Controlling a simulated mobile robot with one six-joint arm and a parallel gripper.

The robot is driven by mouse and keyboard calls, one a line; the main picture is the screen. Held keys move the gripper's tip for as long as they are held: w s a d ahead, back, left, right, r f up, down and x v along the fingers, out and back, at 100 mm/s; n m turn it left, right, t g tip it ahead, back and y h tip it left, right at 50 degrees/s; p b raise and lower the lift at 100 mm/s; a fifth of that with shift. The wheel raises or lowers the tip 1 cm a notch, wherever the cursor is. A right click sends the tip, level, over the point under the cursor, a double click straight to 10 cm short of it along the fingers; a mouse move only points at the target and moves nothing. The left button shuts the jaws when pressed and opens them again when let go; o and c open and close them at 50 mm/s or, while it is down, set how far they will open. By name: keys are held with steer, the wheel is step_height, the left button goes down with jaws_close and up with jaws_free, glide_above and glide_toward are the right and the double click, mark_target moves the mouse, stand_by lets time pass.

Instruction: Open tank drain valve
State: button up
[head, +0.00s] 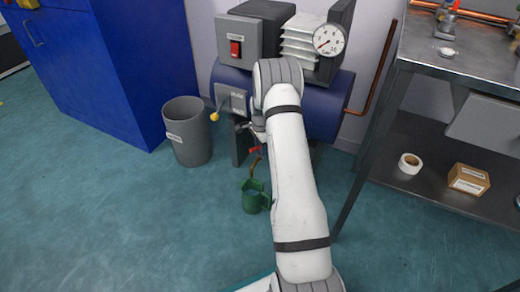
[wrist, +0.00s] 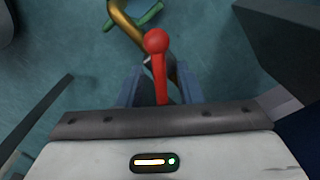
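The drain valve's red lever (wrist: 157,70) with a round red knob shows in the wrist view. It also shows small in the head view (head: 255,150), below the blue tank (head: 322,110). A brass pipe (wrist: 124,20) bends away from the valve; it shows in the head view (head: 256,165) above a green jug (head: 251,202) on the floor. My gripper (wrist: 160,72) is open, one blue-grey finger on each side of the lever. I cannot tell whether either finger touches it. In the head view my arm hides most of the gripper.
A grey bin (head: 187,135) stands left of the tank, beside a blue cabinet (head: 95,60). A metal table (head: 465,55) with a lower shelf is at the right. A pressure gauge (head: 329,40) and a red switch (head: 236,48) sit above the tank. The floor in front is mostly clear.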

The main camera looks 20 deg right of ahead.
steer(key=shift+c, duration=0.3)
jaws_close()
steer(key=shift+a, duration=0.15)
steer(key=shift+s, duration=0.1)
steer(key=shift+n+p, duration=0.3)
steer(key=shift+r+n+p, duration=0.1)
steer(key=shift+n+p, duration=0.55)
steer(key=shift+n, duration=0.25)
steer(key=shift+d+n+p, duration=0.2)
steer(key=shift+n+p, duration=0.7)
steer(key=shift+n, duration=1.3)
